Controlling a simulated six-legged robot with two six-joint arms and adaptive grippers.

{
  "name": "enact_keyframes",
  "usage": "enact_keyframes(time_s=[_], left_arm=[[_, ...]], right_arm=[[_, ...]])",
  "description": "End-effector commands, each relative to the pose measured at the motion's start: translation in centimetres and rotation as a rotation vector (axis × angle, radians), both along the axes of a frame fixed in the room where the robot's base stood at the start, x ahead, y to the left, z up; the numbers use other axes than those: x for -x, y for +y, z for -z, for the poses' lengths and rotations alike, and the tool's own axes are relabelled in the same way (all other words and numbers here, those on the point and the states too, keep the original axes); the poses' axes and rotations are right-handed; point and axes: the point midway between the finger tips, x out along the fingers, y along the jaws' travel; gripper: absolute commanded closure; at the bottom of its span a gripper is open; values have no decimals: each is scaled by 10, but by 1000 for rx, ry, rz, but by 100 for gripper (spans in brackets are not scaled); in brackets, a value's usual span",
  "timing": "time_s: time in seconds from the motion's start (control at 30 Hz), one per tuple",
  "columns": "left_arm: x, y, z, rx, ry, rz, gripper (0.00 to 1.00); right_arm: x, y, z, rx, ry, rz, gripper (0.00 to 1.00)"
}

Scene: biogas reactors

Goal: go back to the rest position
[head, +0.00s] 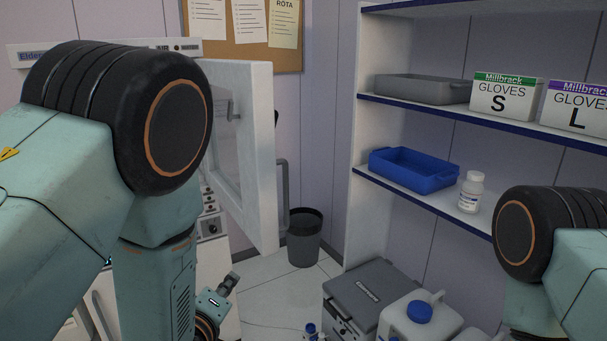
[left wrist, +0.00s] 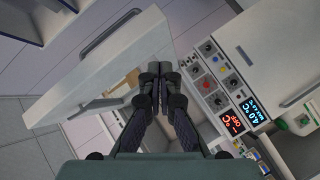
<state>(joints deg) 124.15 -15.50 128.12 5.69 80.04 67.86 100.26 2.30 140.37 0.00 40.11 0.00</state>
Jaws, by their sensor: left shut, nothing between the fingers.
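My left gripper (head: 229,284) shows low in the head view, below my left arm and in front of the white cabinet with the open door. In the left wrist view my left gripper (left wrist: 160,70) has its two fingers together at the tips, with nothing between them. The open white door (head: 262,160) with a window stands to the right of my left arm. It also shows in the left wrist view (left wrist: 85,75), left of the fingers. My right arm enters at the right edge of the head view; its gripper is out of the picture.
The control panel (left wrist: 210,75) with knobs and lit displays is right of the fingers. A shelf unit (head: 365,130) holds a blue tray (head: 412,170), a white bottle (head: 471,192) and glove boxes (head: 506,97). A dark bin (head: 304,240), a grey case (head: 372,292) and a jerrycan (head: 420,322) stand below.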

Motion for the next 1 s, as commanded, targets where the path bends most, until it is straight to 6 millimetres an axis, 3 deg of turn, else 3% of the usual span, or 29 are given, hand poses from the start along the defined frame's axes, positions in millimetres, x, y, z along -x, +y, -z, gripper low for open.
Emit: enact_keyframes(time_s=[0.17,0.27,0.4,0.6,0.7,0.8,1.0], left_arm=[[39,19,75,-355,246,92,100],[76,30,127,-533,412,192,100],[139,43,195,-716,639,373,100],[245,56,274,-814,925,653,100],[296,59,305,-782,1047,741,100],[331,61,328,-727,1126,758,100],[353,62,345,-692,1176,760,100]], right_arm=[[0,0,12,0,0,0,100],[0,0,23,0,0,0,100],[0,0,40,0,0,0,100],[0,0,69,0,0,0,100],[0,0,86,0,0,0,100],[0,0,100,0,0,0,100],[0,0,109,0,0,0,100]])
